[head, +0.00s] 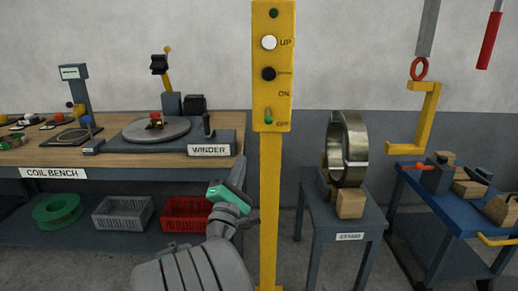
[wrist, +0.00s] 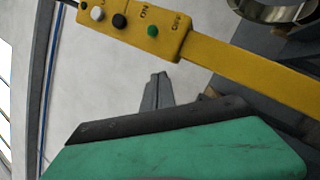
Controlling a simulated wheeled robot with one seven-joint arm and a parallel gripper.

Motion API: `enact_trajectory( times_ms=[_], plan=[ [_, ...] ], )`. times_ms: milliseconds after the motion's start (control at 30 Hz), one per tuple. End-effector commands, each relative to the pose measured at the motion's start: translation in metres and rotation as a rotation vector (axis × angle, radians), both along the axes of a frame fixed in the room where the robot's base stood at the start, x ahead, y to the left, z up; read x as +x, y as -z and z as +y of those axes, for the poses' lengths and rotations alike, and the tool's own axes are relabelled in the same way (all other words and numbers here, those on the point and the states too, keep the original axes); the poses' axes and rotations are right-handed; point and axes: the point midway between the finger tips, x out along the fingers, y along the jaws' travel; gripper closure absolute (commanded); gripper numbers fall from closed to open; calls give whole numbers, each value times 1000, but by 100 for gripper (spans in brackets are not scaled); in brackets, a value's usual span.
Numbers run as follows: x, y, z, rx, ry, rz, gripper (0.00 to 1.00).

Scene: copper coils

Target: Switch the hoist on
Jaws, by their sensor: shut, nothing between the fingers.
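A yellow control box (head: 273,65) stands on a yellow post. It has a white button (head: 269,42) by "UP", a black button (head: 268,73) below it, and a small green switch (head: 268,119) beside the "OFF" label, below "ON". The same switch shows in the wrist view (wrist: 153,31). My gripper (head: 239,166) is left of the post and lower than the switch in the head view. In the wrist view my gripper's grey fingers (wrist: 160,76) are together and empty, pointing toward the box and apart from it.
A grey stand (head: 335,219) holds a metal coil ring (head: 348,150) right of the post. A yellow hook (head: 427,115) hangs above a blue table (head: 437,202) at the right. The coil bench (head: 120,175) with the winder (head: 157,130) is at the left.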

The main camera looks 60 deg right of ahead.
Motion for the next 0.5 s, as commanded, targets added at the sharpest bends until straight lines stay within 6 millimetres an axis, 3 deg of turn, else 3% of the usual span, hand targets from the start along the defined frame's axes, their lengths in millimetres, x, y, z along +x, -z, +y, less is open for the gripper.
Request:
enact_trajectory(
  times_ms=[267,500],
  plan=[
    [1,-4,-2,4,-3,-6,100],
    [9,-22,-35,6,-1,-8,100]
  ],
)
